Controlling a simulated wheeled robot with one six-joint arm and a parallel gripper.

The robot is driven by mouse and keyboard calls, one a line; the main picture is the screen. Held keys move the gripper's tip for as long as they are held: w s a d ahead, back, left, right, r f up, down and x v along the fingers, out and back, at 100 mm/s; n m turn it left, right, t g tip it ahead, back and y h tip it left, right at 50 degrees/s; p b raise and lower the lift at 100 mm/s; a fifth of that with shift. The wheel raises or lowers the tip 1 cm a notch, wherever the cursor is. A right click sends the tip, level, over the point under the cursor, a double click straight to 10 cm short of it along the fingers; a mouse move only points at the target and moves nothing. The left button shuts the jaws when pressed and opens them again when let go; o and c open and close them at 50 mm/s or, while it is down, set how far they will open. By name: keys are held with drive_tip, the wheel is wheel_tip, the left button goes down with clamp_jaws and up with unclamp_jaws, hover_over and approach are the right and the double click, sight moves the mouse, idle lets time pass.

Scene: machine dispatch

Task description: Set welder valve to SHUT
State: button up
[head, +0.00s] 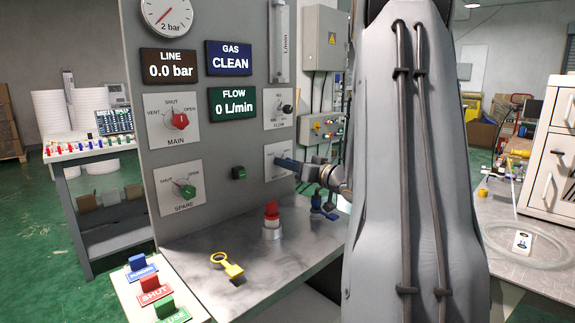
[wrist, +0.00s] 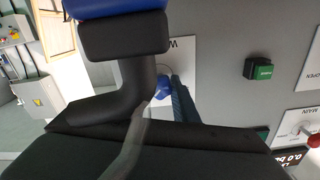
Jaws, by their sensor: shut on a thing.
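The welder valve is on a white plate (wrist: 181,50) on the grey panel, and a blue knob (wrist: 162,88) shows in front of it in the wrist view. Only a "W" of its lettering can be read. My gripper (head: 292,164) is at this plate, low on the right side of the panel in the head view, shut on the blue knob. In the wrist view the dark gripper parts cover much of the plate.
The panel also holds the red MAIN knob (head: 180,121), green SPARE knob (head: 187,191), FLOW knob (head: 287,109) and a small green block (head: 239,172). Below stand a red-topped part (head: 271,214) and a yellow tag (head: 228,265). Blue, red (head: 154,290) and green signs sit at front left.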

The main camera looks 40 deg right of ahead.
drive_tip(key=n, duration=0.3)
drive_tip(key=shift+n+b, duration=0.35)
drive_tip(key=shift+n, duration=0.05)
drive_tip(key=n+b, duration=0.1)
drive_tip(key=n, duration=0.2)
drive_tip(key=shift+n, duration=0.3)
drive_tip(key=n+b, duration=0.2)
drive_tip(key=n, duration=0.1)
drive_tip(key=shift+f, duration=0.1)
drive_tip(key=shift+n+b, duration=1.15)
drive_tip(key=shift+n, duration=0.85)
drive_tip(key=o, duration=1.1)
drive_tip(key=shift+c, duration=0.2)
